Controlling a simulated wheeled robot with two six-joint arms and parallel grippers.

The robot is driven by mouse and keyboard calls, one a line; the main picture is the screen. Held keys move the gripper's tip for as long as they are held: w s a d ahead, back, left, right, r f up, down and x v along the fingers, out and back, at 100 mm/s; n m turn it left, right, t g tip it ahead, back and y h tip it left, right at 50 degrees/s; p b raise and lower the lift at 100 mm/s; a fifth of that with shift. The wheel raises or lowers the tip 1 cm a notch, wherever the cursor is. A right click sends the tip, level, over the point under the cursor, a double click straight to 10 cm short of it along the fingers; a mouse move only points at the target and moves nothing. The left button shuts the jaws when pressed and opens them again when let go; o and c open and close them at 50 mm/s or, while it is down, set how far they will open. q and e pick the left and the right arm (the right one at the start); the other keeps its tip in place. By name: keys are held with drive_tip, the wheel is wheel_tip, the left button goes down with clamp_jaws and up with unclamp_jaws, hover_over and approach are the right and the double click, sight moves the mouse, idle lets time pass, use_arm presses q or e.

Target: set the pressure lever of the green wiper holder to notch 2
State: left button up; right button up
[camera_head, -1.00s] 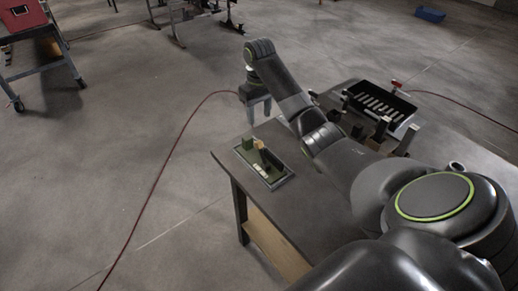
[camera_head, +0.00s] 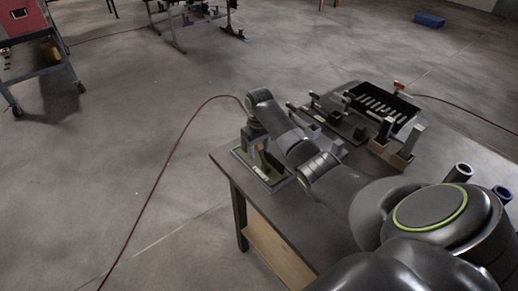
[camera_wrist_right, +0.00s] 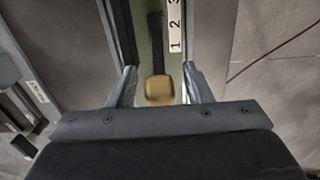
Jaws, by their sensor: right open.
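The green wiper holder (camera_head: 277,180) sits on its tray at the left corner of the table. In the right wrist view its green face (camera_wrist_right: 143,38) carries a white scale (camera_wrist_right: 174,28) reading 1, 2, 3. The lever's tan knob (camera_wrist_right: 160,90) shows below the 1 end of the scale; I cannot tell its notch. My right gripper (camera_head: 257,147) is down over the holder and hides part of it. In the right wrist view its open fingers (camera_wrist_right: 160,82) stand on either side of the knob, with gaps visible. My left gripper is out of view.
The table (camera_head: 320,222) holds a black slotted tray (camera_head: 382,103) at the back, a dark fixture (camera_head: 340,124) and tan-based holders (camera_head: 393,153) near it. Dark cylinders (camera_head: 459,173) stand at the right. A red cable lies on the floor.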

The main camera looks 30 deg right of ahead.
drive_tip(key=shift+f, duration=0.25)
clamp_jaws()
drive_tip(key=shift+r, duration=0.1)
